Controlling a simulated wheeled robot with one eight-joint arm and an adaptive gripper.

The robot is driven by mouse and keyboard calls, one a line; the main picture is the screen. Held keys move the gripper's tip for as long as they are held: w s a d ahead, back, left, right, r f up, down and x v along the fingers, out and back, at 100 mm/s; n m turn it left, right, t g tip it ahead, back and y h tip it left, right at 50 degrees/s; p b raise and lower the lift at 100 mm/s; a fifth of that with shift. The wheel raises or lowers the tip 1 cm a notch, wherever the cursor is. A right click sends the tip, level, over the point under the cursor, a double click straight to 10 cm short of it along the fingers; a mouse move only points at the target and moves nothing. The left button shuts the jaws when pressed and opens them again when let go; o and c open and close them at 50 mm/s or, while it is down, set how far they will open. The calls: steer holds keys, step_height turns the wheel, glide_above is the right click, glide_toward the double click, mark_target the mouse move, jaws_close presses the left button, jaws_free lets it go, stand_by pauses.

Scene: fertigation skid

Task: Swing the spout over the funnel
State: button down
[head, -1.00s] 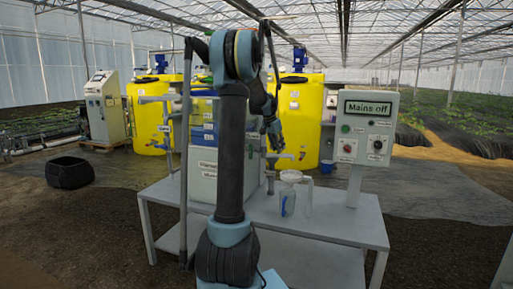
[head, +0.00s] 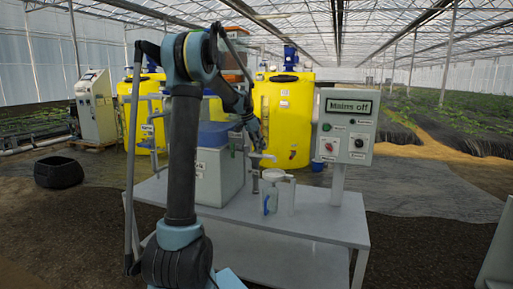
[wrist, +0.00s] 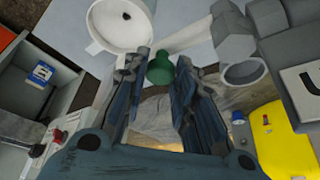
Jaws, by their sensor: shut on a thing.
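The pale spout (head: 262,156) sticks out to the right from its short post on the bench. Its end shows just above the white funnel (head: 273,174), which sits on a clear jug (head: 271,200). In the wrist view the funnel (wrist: 118,28) is at the top left, and a grey tube (wrist: 195,36), seemingly the spout, reaches to its rim. I cannot tell whether the outlet is over the funnel's middle. My gripper (head: 257,141) is at the spout. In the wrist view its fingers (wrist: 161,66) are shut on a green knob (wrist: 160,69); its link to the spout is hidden.
A grey control box (head: 345,127) reading "Mains off" stands on a post at the bench's right. A grey tank with a blue top (head: 220,170) stands left of the spout. Yellow tanks (head: 290,110) stand behind. The white bench (head: 318,224) is clear right of the jug.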

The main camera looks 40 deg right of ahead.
steer(key=shift+w+a, duration=0.25)
steer(key=shift+w, duration=0.05)
steer(key=c, duration=1.3)
jaws_free()
steer(key=shift+a, duration=0.1)
steer(key=shift+s, duration=0.1)
steer(key=v, duration=1.2)
